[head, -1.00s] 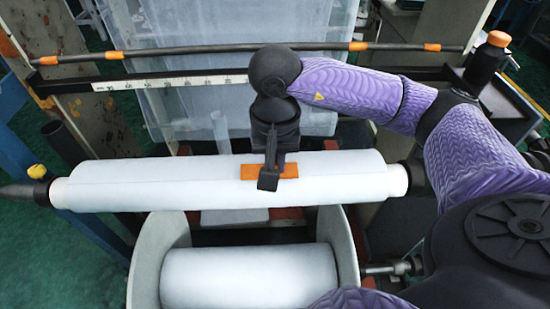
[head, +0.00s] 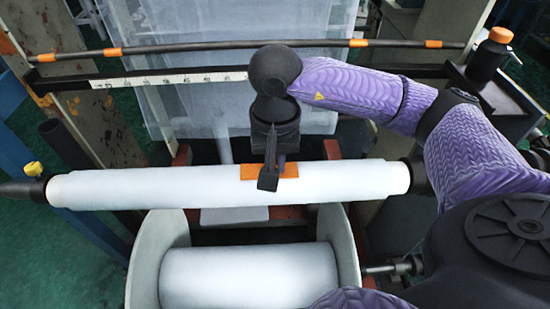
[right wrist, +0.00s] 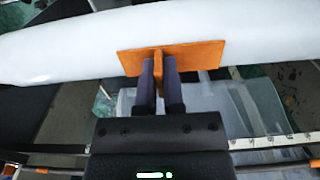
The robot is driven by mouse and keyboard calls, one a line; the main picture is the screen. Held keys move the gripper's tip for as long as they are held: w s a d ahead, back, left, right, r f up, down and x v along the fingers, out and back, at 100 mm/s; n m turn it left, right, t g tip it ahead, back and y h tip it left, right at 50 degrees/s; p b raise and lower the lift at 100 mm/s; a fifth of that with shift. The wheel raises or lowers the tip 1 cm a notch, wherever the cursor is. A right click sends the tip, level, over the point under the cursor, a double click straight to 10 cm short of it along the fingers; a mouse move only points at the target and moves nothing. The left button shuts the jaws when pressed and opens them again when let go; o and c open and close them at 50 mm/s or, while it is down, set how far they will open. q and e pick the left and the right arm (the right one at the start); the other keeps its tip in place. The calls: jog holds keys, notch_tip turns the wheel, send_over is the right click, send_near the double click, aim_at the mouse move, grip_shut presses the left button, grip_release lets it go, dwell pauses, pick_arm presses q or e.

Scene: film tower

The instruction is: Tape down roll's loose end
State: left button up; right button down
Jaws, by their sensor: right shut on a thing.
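The white film roll (head: 140,188) lies across the upper rollers on its shaft and also fills the top of the right wrist view (right wrist: 60,48). An orange piece (head: 288,169) lies flat against the roll near its middle; it looks like a strip with an upright tab in the right wrist view (right wrist: 195,56). My right gripper (head: 270,178) is over the roll, its two fingers (right wrist: 159,72) shut on the tab of the orange piece. I cannot make out a loose film edge. My left gripper is out of view.
A second white roll (head: 250,278) sits below between two grey side plates (head: 146,270). A bar with orange bands (head: 230,48) and a ruler strip (head: 170,80) run behind. A dark bottle with an orange cap (head: 489,58) stands at the upper right.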

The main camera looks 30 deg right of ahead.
dwell(0.3)
jog(key=c, duration=0.7)
grip_release()
jog(key=shift+c, duration=0.2)
jog(key=shift+o, duration=0.4)
